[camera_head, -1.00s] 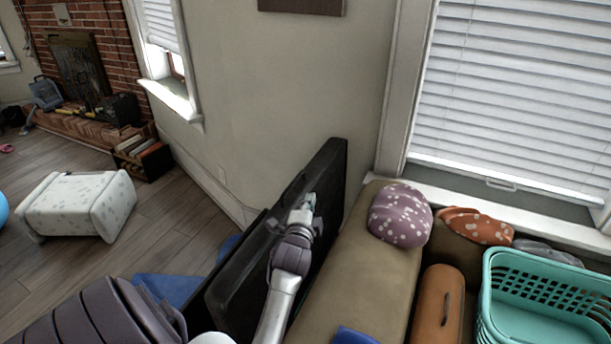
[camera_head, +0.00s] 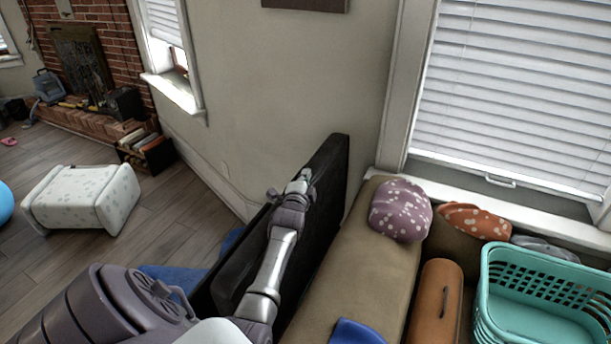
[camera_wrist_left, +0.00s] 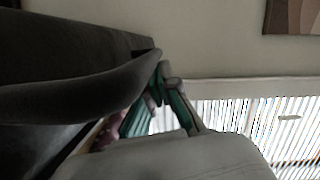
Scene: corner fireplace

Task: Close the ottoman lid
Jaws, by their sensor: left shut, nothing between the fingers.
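The dark ottoman lid (camera_head: 328,185) stands raised on edge, close to upright, between the wall and the tan sofa in the head view. My left arm reaches across the lid's face. My left gripper (camera_head: 300,184) is shut and empty, at the lid's upper part; I cannot tell whether it touches. In the left wrist view the dark lid (camera_wrist_left: 60,55) fills the left side, with the gripper fingers (camera_wrist_left: 168,88) near the middle. The ottoman's box is mostly hidden behind the lid and my arm. My right gripper is not in view.
A tan sofa (camera_head: 365,265) holds a purple spotted cushion (camera_head: 400,210), an orange spotted cloth (camera_head: 472,222) and an orange case (camera_head: 435,300). A teal basket (camera_head: 545,290) is at right. A white spotted stool (camera_head: 80,200) lies on the open floor at left.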

